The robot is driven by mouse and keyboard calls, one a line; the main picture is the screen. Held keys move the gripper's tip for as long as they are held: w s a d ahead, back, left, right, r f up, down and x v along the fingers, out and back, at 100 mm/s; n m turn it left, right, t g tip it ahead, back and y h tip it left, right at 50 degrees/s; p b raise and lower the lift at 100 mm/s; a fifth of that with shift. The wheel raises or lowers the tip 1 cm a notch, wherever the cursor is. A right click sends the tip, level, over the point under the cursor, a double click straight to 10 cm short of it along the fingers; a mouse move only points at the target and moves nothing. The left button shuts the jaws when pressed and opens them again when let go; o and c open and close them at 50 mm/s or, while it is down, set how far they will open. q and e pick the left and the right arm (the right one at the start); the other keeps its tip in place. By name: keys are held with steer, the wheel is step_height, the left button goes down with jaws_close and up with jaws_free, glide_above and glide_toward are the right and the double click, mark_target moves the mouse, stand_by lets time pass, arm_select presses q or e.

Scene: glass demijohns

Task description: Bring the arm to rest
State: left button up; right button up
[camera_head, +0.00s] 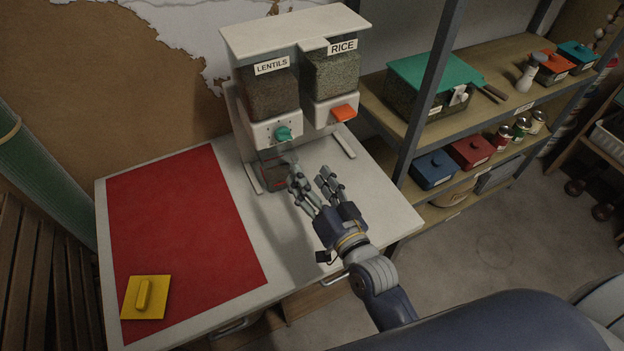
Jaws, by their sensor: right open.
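My right gripper (309,180) is open, with its fingers spread, over the white table in front of the dispenser. Its arm (375,275) reaches in from the lower right. Nothing shows between the fingers. A clear container with a red mark (271,172) stands under the lentils side of the dispenser. The left finger is close to the container's right side in the picture; I cannot tell whether they touch. My left gripper is not in view.
The dispenser (238,117) has a green knob (283,133) and an orange lever (343,113). A yellow lid (146,297) lies on a red mat (190,230). Shelves (412,125) with boxes and cans stand at right. The table's front right is bare.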

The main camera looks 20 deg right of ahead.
steer(key=shift+f, duration=0.1)
steer(key=s+d+f+n+g, duration=0.2)
steer(key=s+f+n+g, duration=0.2)
steer(key=s+f+g, duration=0.45)
steer(key=s+d+f+n+g+h, duration=0.1)
steer(key=s+d+f+g+h, duration=0.15)
steer(key=s, duration=0.45)
steer(key=s+d+f+n+g+h, duration=0.1)
steer(key=s+d+g, duration=0.2)
steer(key=s, duration=0.4)
step_height(320, 180, down, 30)
steer(key=s+g+b, duration=0.1)
steer(key=s+b, duration=0.1)
steer(key=b, duration=0.1)
steer(key=s+d+f+g+b, duration=0.1)
steer(key=s+d+f, duration=0.2)
steer(key=s+f, duration=1.3)
steer(key=shift+s+d+f+g+b, duration=0.2)
steer(key=shift+s+f+g+b, duration=0.1)
steer(key=shift+s+f, duration=0.1)
